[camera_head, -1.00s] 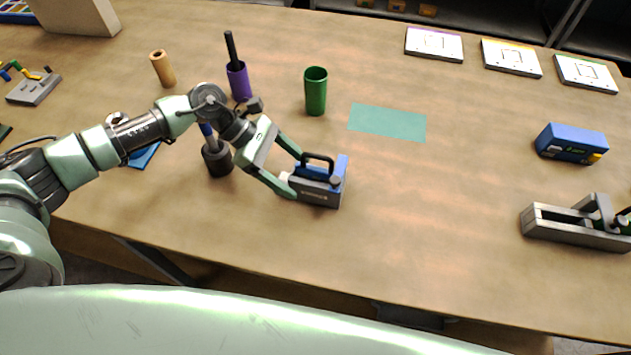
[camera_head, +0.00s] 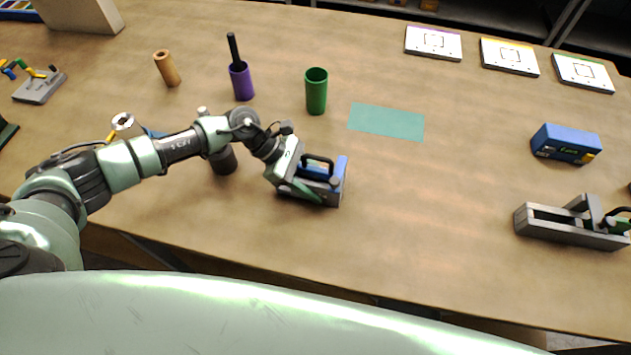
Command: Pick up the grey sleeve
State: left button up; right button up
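The grey sleeve (camera_head: 331,197) appears to be the grey housing around a blue block on the table, with a black loop handle on top. My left gripper (camera_head: 308,182) is at its left side. One green finger lies along the sleeve's front; the other finger is mostly hidden behind the gripper and handle. I cannot tell whether the fingers press on the sleeve. The sleeve rests on the table. My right gripper is out of view.
A green cup (camera_head: 316,92), a purple cup (camera_head: 242,82) with a black rod and a tan tube (camera_head: 167,68) stand behind. My arm partly covers a dark cup (camera_head: 224,161). A teal mat (camera_head: 386,121) is bare. A blue box (camera_head: 566,143) and a grey fixture (camera_head: 570,228) are at right.

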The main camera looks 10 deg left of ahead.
pick_arm(q)
jog(key=shift+w+r, duration=0.1)
jog(key=shift+r, duration=0.05)
grip_shut()
